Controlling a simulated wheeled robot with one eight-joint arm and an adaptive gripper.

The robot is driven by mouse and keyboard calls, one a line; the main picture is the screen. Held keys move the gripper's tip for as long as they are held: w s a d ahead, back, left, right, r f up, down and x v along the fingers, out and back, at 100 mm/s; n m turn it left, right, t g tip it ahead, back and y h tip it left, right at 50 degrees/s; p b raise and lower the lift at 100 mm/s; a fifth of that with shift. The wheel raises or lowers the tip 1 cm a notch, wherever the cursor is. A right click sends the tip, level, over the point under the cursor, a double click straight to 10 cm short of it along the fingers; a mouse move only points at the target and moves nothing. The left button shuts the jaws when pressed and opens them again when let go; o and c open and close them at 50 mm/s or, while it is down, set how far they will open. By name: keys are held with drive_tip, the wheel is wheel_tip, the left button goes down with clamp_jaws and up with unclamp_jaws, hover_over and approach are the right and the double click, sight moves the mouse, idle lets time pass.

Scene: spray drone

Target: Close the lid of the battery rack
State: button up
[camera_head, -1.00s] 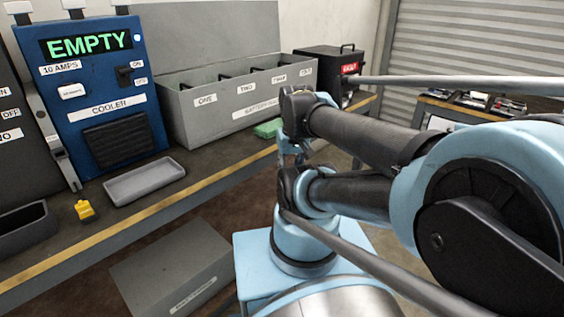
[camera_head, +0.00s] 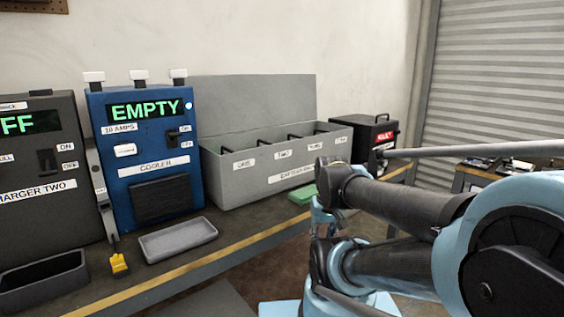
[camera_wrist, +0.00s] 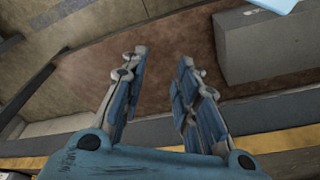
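The battery rack (camera_head: 262,184) is a long grey box on the workbench, with labels on its front and several slots with dark handles inside. Its lid (camera_head: 255,106) stands raised along the back edge, so the rack is open. My gripper (camera_wrist: 163,62) shows in the wrist view with its two blue-grey fingers apart and nothing between them. It points down over the brown floor. The gripper is not visible in the head view, where my arm links fill the lower right. The rack does not show in the wrist view.
A grey tray (camera_head: 178,241), a yellow connector (camera_head: 119,264) and a green block (camera_head: 303,193) lie near the bench front. A black box (camera_head: 362,140) stands right of the rack. A grey box (camera_wrist: 265,48) is below.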

drive_tip(key=c, duration=0.4)
drive_tip(key=shift+s+r, duration=0.15)
clamp_jaws()
drive_tip(key=w+a+r+n+t, duration=0.1)
drive_tip(key=w+a+r, duration=0.3)
drive_tip(key=w+r, duration=0.55)
drive_tip(key=w+a+r+n+y, duration=0.1)
drive_tip(key=w+a+r, duration=0.35)
drive_tip(key=r, duration=0.75)
drive_tip(key=w+a+r+n+t, duration=0.1)
drive_tip(key=w+a+r, duration=0.1)
drive_tip(key=w+r, duration=0.8)
drive_tip(key=w+a+r+n+y, duration=0.1)
drive_tip(key=w+a+r, duration=0.4)
drive_tip(key=a+r, duration=0.3)
drive_tip(key=w+a+r+n+t+y, duration=0.1)
drive_tip(key=w+a+r, duration=0.4)
drive_tip(key=a+r, duration=0.3)
drive_tip(key=w+a+r+n+y, duration=0.1)
drive_tip(key=w+a+r+n, duration=0.1)
drive_tip(key=w+a+r, duration=0.6)
drive_tip(key=s+d+f+x, duration=0.1)
drive_tip(key=x, duration=0.6)
drive_tip(key=shift+s+d+r, duration=0.1)
drive_tip(key=shift+s+d, duration=0.35)
drive_tip(key=shift+s, duration=0.35)
drive_tip(key=shift+s+d+r, duration=0.15)
drive_tip(key=shift+s+d, duration=0.25)
drive_tip(key=shift+s, duration=0.4)
